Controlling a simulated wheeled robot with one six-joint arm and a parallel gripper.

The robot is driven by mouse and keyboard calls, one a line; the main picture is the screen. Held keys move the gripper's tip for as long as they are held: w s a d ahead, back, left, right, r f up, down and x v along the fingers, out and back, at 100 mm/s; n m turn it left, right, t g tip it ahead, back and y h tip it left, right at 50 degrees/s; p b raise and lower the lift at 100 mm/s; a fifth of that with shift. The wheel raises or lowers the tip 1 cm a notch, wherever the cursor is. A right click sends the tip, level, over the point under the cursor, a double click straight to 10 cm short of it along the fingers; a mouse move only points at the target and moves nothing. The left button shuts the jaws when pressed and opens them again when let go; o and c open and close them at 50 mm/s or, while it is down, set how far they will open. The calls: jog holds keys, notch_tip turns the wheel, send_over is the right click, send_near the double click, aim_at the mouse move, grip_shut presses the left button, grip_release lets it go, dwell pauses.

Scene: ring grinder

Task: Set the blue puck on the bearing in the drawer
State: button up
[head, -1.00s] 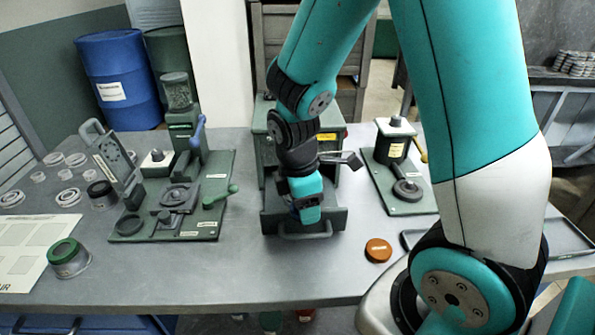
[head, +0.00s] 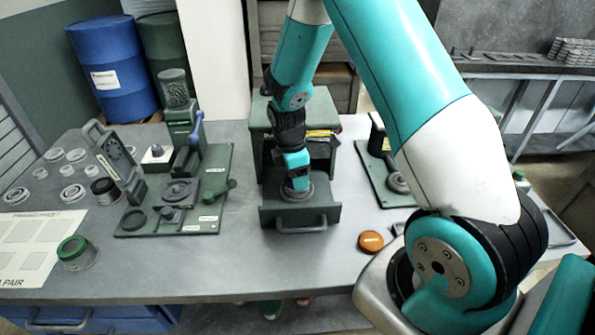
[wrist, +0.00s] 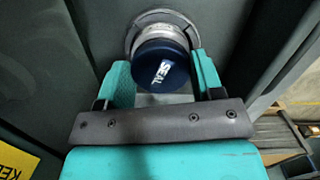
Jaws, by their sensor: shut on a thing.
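The blue puck (wrist: 160,66), marked SEAL, is between the fingers of my gripper (wrist: 164,70) in the wrist view. My gripper is shut on it. The round metal bearing (wrist: 165,14) shows as a ring just behind and around the puck, inside the drawer. The puck appears lined up over the bearing; whether it touches is unclear. In the head view my gripper (head: 297,186) reaches down into the open green drawer (head: 300,219), and the puck is mostly hidden there by the gripper. A rim of the bearing (head: 312,194) shows beside the fingertips.
The green cabinet (head: 258,125) stands behind the drawer. A green fixture plate (head: 215,165) with levers is to the left, and another (head: 370,165) is to the right, partly behind my arm. An orange puck (head: 370,241) lies on the table at the drawer's front right.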

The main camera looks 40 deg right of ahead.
jog(key=shift+f, duration=0.1)
jog(key=o, duration=0.7)
notch_tip(320, 180, up, 12)
jog(key=a+b, duration=0.1)
jog(key=b, duration=0.1)
jog(key=s+a+r+m+y, duration=0.1)
jog(key=s+a+r+m, duration=0.1)
jog(key=s+a, duration=0.5)
jog(key=s+a+r+m+y, duration=0.2)
jog(key=s+a+r, duration=0.2)
jog(key=s+a, duration=0.3)
jog(key=s+a+r+m+y, duration=0.2)
jog(key=s+a+r, duration=0.1)
jog(key=s+a, duration=0.4)
jog(key=shift+s+r+t, duration=0.3)
jog(key=shift+s, duration=0.4)
